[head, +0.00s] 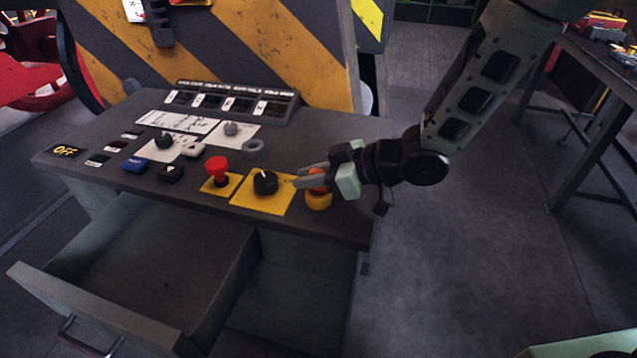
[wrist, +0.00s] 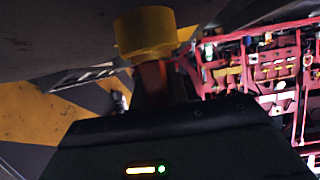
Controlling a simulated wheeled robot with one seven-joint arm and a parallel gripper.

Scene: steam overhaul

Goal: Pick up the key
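I cannot make out a key for certain in either view. My gripper (head: 308,175) reaches in from the right, over the right end of the console. Its two grey fingers point left and stand a little apart. They are at a red-orange button top on a yellow round base (head: 319,202), and partly hide it. Whether they touch or grip it I cannot tell. The yellow base also shows at the top of the wrist view (wrist: 145,30), with a reddish part below it. Just left of the fingers is a black rotary knob (head: 265,182) on a yellow plate.
The grey console (head: 340,228) carries a red button (head: 217,168), a blue button (head: 136,164), paper labels and other knobs. Below, a drawer (head: 85,305) is pulled open and looks empty. A yellow-black striped panel (head: 250,50) stands behind. Floor is clear to the right, before a workbench (head: 590,75).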

